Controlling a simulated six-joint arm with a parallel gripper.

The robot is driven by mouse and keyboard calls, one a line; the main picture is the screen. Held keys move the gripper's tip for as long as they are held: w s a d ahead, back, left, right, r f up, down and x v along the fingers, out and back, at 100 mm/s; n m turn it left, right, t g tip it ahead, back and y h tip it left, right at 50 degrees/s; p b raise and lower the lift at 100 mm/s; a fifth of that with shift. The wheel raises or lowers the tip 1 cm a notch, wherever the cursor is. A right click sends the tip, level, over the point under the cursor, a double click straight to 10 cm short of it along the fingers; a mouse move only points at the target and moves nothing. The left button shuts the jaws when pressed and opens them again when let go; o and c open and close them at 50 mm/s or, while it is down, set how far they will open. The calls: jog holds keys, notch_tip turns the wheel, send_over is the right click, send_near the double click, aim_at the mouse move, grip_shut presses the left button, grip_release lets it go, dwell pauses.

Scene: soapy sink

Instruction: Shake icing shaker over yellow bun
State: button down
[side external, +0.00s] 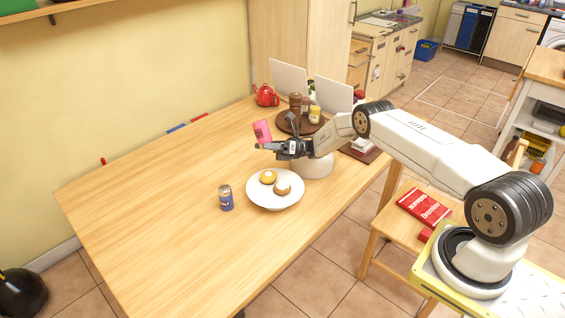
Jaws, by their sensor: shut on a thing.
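A white plate (262,200) on the wooden table holds a yellow bun (268,177) and, to its right and nearer, a brownish bun (282,187). My gripper (268,146) is shut on a pink icing shaker (262,131) and holds it above the table. In the picture the shaker is just above the plate and the yellow bun, and it leans slightly. Its lower end is partly hidden by the fingers. I cannot tell from this view whether it is directly over the yellow bun.
A dark blue can (226,198) stands left of the plate. A round brown tray (314,126) with several jars and a red teapot (265,95) are at the back. A white round object (312,167) is under my arm. The table's left half (150,200) is clear.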

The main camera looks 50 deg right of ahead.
jog(key=shift+f, duration=1.7)
jog(key=shift+r, duration=0.1)
jog(key=shift+r, duration=1.65)
jog(key=shift+f, duration=0.1)
jog(key=shift+f, duration=1.65)
jog(key=shift+r, duration=0.1)
jog(key=shift+r, duration=1.65)
jog(key=shift+f, duration=0.1)
